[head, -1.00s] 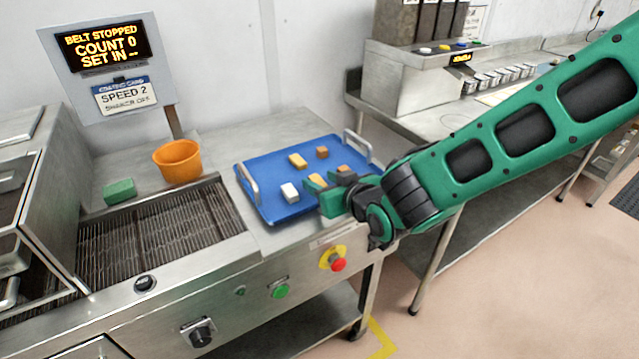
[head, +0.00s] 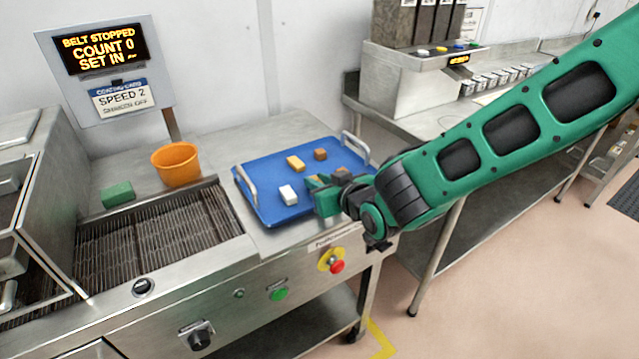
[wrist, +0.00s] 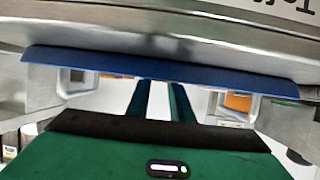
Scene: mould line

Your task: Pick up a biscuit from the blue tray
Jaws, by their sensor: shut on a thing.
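The blue tray (head: 262,166) lies on the steel worktop. On it are a white biscuit (head: 288,195), a yellow biscuit (head: 296,163) and a brown biscuit (head: 320,154). Another brown piece (head: 343,169) shows just behind my gripper, partly hidden. In the wrist view, the two green fingers (wrist: 159,100) run close together under the blue tray edge (wrist: 160,68); the held biscuit cannot be made out there.
The tray has raised metal handles (head: 247,186) at its ends. Left of it are an orange tub (head: 177,164), a green block (head: 117,194) and a wire belt (head: 150,235). A red stop button (head: 337,267) is on the front panel. A sign reads belt stopped, count 0.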

